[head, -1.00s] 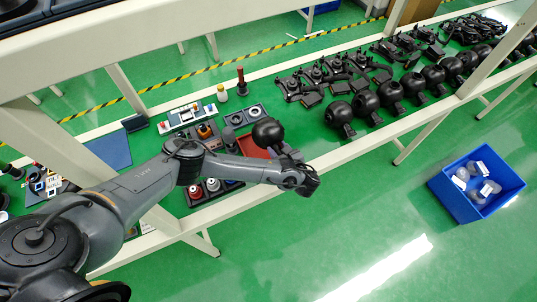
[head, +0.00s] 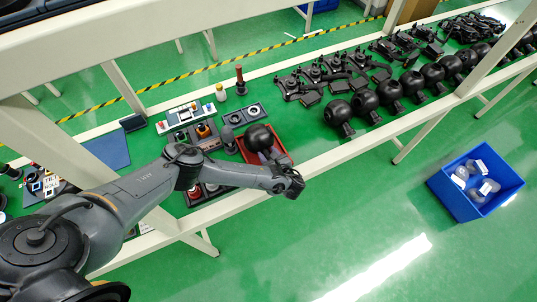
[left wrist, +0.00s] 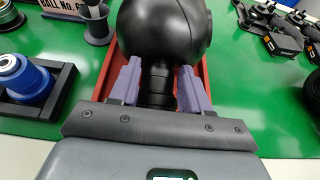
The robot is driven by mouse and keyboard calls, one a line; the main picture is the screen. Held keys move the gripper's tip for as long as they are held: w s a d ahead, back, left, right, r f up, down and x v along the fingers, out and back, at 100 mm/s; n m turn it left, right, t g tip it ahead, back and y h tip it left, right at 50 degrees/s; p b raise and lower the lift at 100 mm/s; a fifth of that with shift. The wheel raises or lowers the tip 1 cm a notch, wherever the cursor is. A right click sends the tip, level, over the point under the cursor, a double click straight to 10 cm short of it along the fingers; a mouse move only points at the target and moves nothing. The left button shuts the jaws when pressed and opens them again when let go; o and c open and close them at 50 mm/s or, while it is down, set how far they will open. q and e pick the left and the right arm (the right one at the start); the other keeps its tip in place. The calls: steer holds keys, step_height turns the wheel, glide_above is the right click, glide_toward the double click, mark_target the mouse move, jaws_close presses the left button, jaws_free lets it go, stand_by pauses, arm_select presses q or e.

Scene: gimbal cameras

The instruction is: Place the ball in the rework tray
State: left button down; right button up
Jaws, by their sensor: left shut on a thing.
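The ball is a glossy black sphere (head: 258,138) with a dark neck. My left gripper (head: 277,163) is shut on it. In the left wrist view the ball (left wrist: 163,28) sits upright beyond the jaws, and the two purple fingers (left wrist: 156,88) grip its neck from both sides. The red rework tray (head: 281,145) lies on the green bench under the ball in the head view. Its red walls show on both sides of the ball in the left wrist view (left wrist: 204,82). Whether the ball touches the tray floor is hidden. My right gripper is out of view.
Left of the tray are a dark cup (head: 228,139), small part holders (head: 205,133) and a ringed holder (head: 250,112). Several black ball units (head: 365,103) stand in a row to the right. A blue bin (head: 476,184) is on the floor.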

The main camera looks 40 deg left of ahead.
arm_select(q)
steer(key=c, duration=0.5)
jaws_free()
steer(key=shift+f, duration=0.1)
steer(key=shift+r, duration=0.2)
steer(key=v, duration=1.2)
steer(key=shift+p, duration=0.4)
steer(key=shift+f, duration=0.1)
